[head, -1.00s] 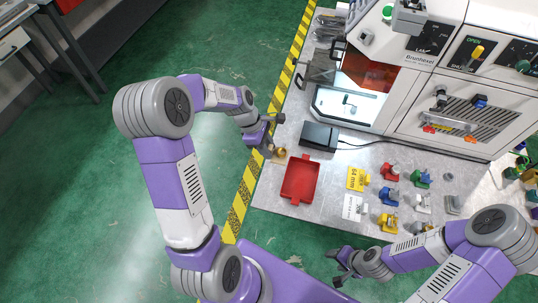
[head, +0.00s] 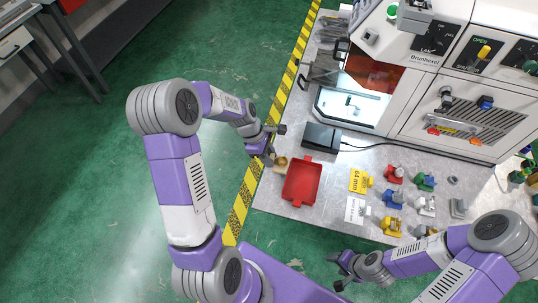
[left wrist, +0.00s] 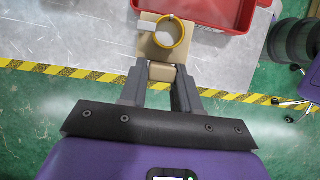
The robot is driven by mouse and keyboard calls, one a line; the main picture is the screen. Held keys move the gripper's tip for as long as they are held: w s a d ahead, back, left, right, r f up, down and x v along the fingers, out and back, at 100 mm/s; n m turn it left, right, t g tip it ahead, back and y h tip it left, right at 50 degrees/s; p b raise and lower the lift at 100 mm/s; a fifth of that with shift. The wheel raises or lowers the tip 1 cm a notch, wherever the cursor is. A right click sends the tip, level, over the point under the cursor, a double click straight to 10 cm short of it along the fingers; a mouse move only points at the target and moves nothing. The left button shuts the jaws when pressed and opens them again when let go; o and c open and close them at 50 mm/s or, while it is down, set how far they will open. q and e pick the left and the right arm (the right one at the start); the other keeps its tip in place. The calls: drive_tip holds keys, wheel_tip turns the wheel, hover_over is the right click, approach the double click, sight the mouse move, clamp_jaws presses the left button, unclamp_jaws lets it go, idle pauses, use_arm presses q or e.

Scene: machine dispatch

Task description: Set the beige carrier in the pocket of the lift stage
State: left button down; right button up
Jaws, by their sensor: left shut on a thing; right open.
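The beige carrier (left wrist: 148,48), a block with a brass-coloured ring on it, sits between the fingertips of my left gripper (left wrist: 160,80). In the head view the carrier (head: 281,163) is at the table's left edge, just left of the red tray. My left gripper (head: 270,152) is shut on its near end. I cannot tell whether the carrier touches the table. My right gripper (head: 341,271) is open and empty, in front of the table's near edge. A small fixture (head: 353,109) stands in the machine's lit chamber; I cannot tell if it is the lift stage.
The red tray (head: 303,182) is empty. A black box (head: 321,137) with a cable lies behind it. Several coloured carriers, such as a red one (head: 393,174), stand to the right by a yellow card (head: 361,181). The white machine (head: 420,95) fills the back.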

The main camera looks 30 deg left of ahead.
use_arm(q)
drive_tip(key=c, duration=0.8)
unclamp_jaws()
drive_tip(key=p+v, duration=0.3)
drive_tip(key=v, duration=1)
drive_tip(key=shift+d+r, duration=0.15)
drive_tip(key=shift+d, duration=0.05)
drive_tip(key=shift+w, duration=0.1)
